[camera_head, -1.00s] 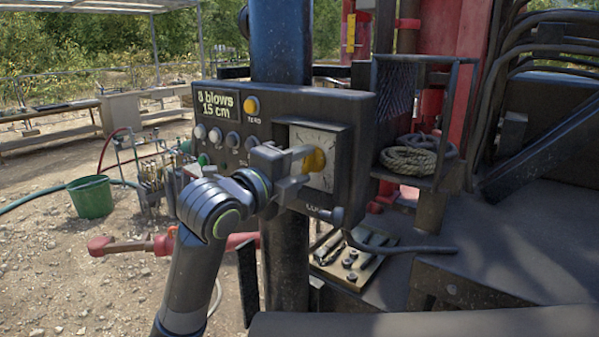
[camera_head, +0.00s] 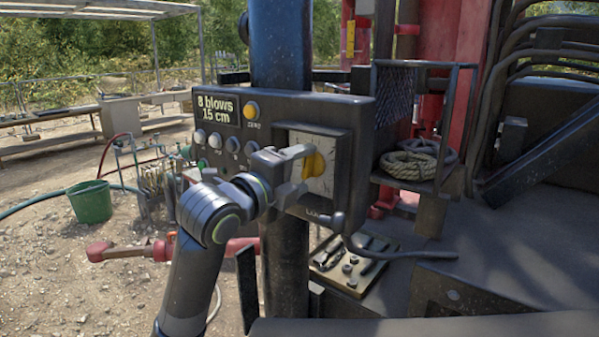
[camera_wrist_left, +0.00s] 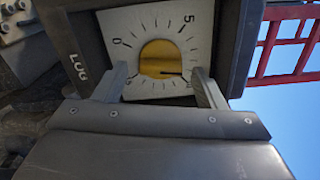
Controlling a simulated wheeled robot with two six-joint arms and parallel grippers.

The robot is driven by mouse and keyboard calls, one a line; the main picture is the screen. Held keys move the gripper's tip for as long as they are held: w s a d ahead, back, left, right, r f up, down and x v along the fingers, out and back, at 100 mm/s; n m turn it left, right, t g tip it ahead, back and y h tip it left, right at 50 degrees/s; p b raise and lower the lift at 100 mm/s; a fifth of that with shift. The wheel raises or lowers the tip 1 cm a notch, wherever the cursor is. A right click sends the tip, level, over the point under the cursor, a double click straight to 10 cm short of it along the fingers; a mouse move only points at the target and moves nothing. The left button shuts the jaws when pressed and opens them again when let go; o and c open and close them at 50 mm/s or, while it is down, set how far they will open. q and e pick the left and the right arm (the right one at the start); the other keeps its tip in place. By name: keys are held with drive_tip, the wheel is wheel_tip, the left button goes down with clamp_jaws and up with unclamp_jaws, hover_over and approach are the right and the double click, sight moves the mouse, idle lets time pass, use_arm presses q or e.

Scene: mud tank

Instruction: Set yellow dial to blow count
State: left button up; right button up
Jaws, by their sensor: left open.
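The yellow dial (camera_head: 314,165) is a round knob on a white scale plate on a dark control panel (camera_head: 362,110). In the left wrist view, the yellow dial (camera_wrist_left: 160,60) has a dark pointer line toward the right, past the 5 along the scale. The 0 and 5 are readable; the numbers near the right finger are partly hidden. The panel's display (camera_head: 217,109) reads "8 blows 15 cm". My left gripper (camera_head: 296,173) is open at the dial, and in the wrist view its fingers (camera_wrist_left: 162,88) stand either side of the knob, apart from it. My right gripper is not in view.
A yellow button (camera_head: 251,109) and several grey knobs (camera_head: 216,140) sit left of the dial. A dark post (camera_head: 283,50) stands behind the panel. A wire basket with coiled rope (camera_head: 408,165) is to the right; a tray of tools (camera_head: 352,266) is below.

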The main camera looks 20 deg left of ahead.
use_arm(q)
drive_tip(key=b+v, duration=1.2)
drive_tip(key=v, duration=0.5)
drive_tip(key=shift+s, duration=0.2)
idle(0.6)
